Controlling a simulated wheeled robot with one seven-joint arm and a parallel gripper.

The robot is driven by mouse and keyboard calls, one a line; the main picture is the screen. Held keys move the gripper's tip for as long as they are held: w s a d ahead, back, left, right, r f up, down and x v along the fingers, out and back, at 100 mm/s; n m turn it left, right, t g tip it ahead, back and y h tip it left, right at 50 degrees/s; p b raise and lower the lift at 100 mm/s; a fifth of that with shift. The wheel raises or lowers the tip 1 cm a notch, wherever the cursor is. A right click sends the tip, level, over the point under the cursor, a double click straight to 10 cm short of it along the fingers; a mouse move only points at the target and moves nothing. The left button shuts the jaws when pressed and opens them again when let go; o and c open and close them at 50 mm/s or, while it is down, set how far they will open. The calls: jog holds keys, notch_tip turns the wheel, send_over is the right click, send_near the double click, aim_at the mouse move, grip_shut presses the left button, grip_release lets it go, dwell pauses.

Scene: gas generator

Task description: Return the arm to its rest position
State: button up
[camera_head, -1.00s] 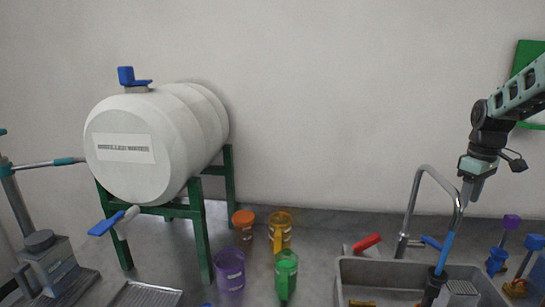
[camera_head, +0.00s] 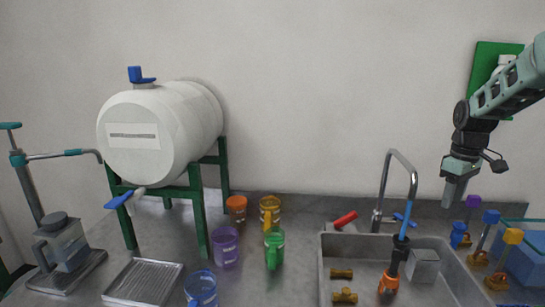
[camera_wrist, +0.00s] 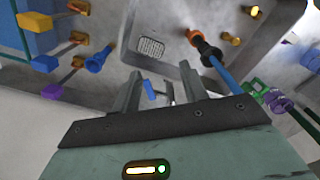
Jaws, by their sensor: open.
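My gripper (camera_head: 455,190) hangs at the right of the head view, in the air above the right side of the sink (camera_head: 440,243). In the wrist view my gripper (camera_wrist: 160,95) shows two grey fingers spread apart with nothing between them. My arm reaches in from the right edge and the gripper points downward. The sink (camera_wrist: 165,15) also shows beyond the fingers in the wrist view.
The faucet (camera_head: 383,190) rises left of my gripper. A brush with a blue handle (camera_head: 408,205) stands in the sink. Blue, orange and purple-topped items (camera_head: 490,217) stand at right. A white tank (camera_head: 160,130) on a green stand, several mugs (camera_head: 225,245) and a drip tray (camera_head: 143,281) are at left.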

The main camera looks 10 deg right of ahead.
jog(key=s+a+n, duration=0.1)
jog(key=s+a, duration=0.9)
jog(key=a, duration=0.3)
jog(key=s+a+f+n, duration=0.1)
jog(key=s+a, duration=0.9)
jog(key=a, duration=0.4)
jog(key=s+a+n, duration=0.2)
jog(key=s+a, duration=0.9)
jog(key=a, duration=0.2)
jog(key=shift+a+f+y, duration=0.2)
jog(key=shift+a+y, duration=0.05)
jog(key=shift+y, duration=0.15)
jog(key=shift+w, duration=0.1)
dwell(2.1)
